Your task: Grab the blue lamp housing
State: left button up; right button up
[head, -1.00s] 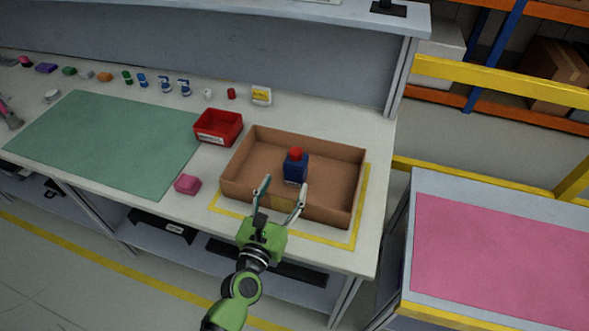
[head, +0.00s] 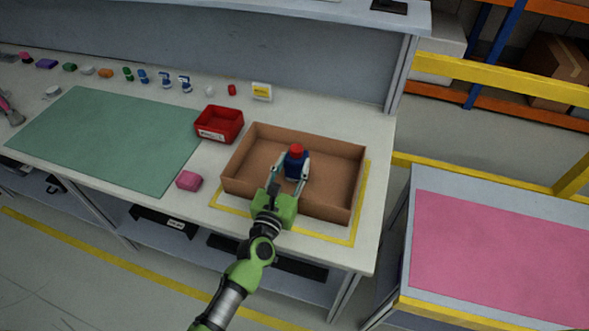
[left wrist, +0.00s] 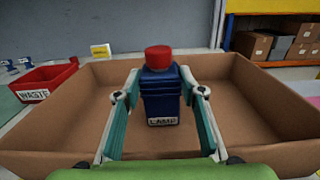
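The blue lamp housing (head: 295,163) stands upright in the brown cardboard box (head: 338,203), with a red cap on top. In the left wrist view the lamp housing (left wrist: 160,98) carries a white label reading LAMP. My left gripper (head: 290,174) reaches over the near wall of the box. In the left wrist view its fingers (left wrist: 160,92) are spread, one on each side of the housing; I cannot tell whether they touch it. My right gripper does not show.
A red bin (head: 219,125), labelled WASTE in the left wrist view, stands left of the box. A pink block (head: 189,181) lies near the front edge, beside a green mat (head: 105,143). Several small parts line the back. A yellow sign (head: 262,91) stands behind the box.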

pick_arm(q)
jog(key=c, duration=0.3)
jog(key=shift+r, duration=0.1)
